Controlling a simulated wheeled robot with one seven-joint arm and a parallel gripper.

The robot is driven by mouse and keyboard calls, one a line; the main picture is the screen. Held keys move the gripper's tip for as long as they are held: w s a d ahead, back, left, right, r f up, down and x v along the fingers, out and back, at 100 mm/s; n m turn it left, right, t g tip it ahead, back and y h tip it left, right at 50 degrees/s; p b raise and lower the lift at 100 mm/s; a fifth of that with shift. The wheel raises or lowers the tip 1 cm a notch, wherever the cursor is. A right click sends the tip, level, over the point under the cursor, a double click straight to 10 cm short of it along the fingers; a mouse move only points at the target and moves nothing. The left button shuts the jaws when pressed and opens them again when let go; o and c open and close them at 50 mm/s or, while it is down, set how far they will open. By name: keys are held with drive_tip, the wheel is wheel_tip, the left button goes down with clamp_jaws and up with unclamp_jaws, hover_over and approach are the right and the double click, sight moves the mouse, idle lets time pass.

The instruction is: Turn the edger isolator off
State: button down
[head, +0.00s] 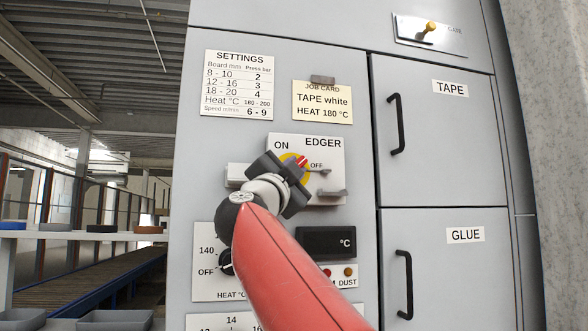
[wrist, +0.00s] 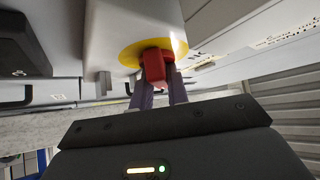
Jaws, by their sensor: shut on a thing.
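The edger isolator is a red handle (head: 302,161) on a yellow disc, on a white plate (head: 325,144) marked EDGER, ON at upper left and OFF at right. My gripper (head: 299,169) is at the plate and covers much of the switch in the head view. In the wrist view the red handle (wrist: 157,66) stands out from the yellow disc (wrist: 130,55), and my gripper (wrist: 158,84) is shut on it, one finger on each side. In the head view the visible red end lies at the upper right, between ON and OFF; its exact angle is partly hidden.
A grey bracket (head: 332,192) juts from the plate's lower right. Below are a dark °C display (head: 326,242) and a heat knob (head: 227,262), partly behind my arm. TAPE (head: 450,88) and GLUE (head: 465,235) doors with black handles stand at right. A conveyor (head: 90,280) runs at left.

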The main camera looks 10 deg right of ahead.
drive_tip(key=shift+m+g, duration=1.3)
drive_tip(key=shift+m, duration=0.4)
drive_tip(key=shift+m+g, duration=0.6)
drive_tip(key=shift+m, duration=0.2)
drive_tip(key=c, duration=1.4)
unclamp_jaws()
drive_tip(key=shift+o, duration=0.2)
drive_tip(key=shift+s, duration=0.1)
drive_tip(key=b+v, duration=0.3)
drive_tip(key=v, duration=0.4)
drive_tip(key=shift+s+a, duration=0.2)
drive_tip(key=shift+a, duration=0.1)
drive_tip(key=shift+f, duration=0.1)
